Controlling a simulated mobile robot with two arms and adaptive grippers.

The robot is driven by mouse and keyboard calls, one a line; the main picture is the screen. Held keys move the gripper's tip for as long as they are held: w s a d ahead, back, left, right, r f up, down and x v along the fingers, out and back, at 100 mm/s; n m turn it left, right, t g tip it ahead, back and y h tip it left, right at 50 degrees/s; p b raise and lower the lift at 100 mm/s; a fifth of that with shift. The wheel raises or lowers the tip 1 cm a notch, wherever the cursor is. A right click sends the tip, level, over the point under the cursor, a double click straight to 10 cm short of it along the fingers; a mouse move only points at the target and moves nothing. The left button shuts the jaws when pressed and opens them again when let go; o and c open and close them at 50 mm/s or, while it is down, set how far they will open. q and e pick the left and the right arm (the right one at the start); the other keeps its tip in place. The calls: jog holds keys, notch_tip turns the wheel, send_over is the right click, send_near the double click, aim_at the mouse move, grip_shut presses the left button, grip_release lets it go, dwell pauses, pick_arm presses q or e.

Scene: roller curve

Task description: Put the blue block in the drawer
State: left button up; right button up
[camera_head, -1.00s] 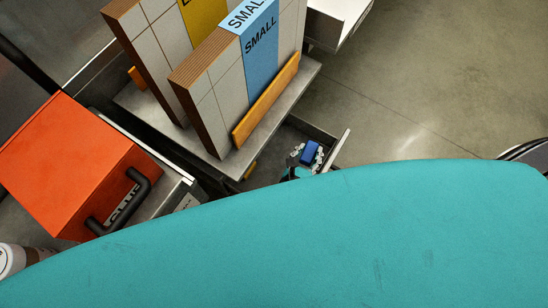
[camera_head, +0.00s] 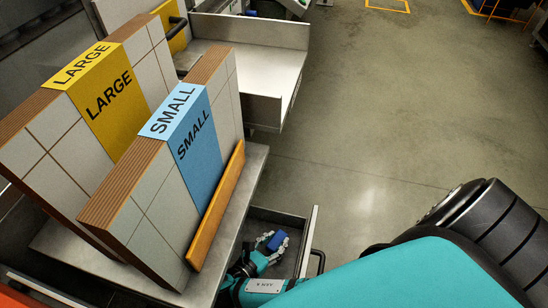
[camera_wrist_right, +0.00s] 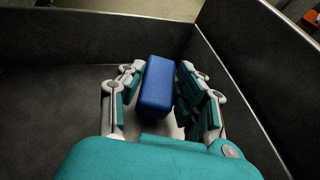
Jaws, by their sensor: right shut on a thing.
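The blue block (camera_head: 277,240) is at the open drawer below the bench with the boards. My right gripper (camera_head: 271,247) is shut on the block. In the right wrist view the block (camera_wrist_right: 157,84) sits between the two fingers, inside the dark walls of the drawer (camera_wrist_right: 60,85). I cannot tell whether its underside touches the drawer floor. In the head view the drawer's front panel (camera_head: 308,240) and dark handle (camera_head: 321,262) show to the right of the gripper. My left gripper is not in view.
Large tiled boards with a yellow "LARGE" label (camera_head: 108,98) and a blue "SMALL" label (camera_head: 193,150) stand on the bench (camera_head: 240,190) beside the drawer. A metal tray (camera_head: 250,70) is behind. My teal right arm covers the lower right. The floor at right is clear.

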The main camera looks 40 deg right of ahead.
aim_at(270, 252)
notch_tip(270, 252, down, 3)
jog(key=shift+r+b, duration=0.1)
jog(key=shift+b, duration=0.4)
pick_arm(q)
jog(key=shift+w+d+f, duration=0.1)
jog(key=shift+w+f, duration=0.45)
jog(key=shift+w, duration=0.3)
pick_arm(e)
jog(key=o, duration=1.2)
jog(key=shift+c, duration=0.2)
pick_arm(q)
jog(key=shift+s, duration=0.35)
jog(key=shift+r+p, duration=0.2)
jog(key=shift+p, duration=0.1)
pick_arm(e)
jog(key=v, duration=0.7)
jog(key=shift+s+a, duration=0.1)
jog(key=shift+a, duration=0.15)
jog(key=shift+d, duration=0.1)
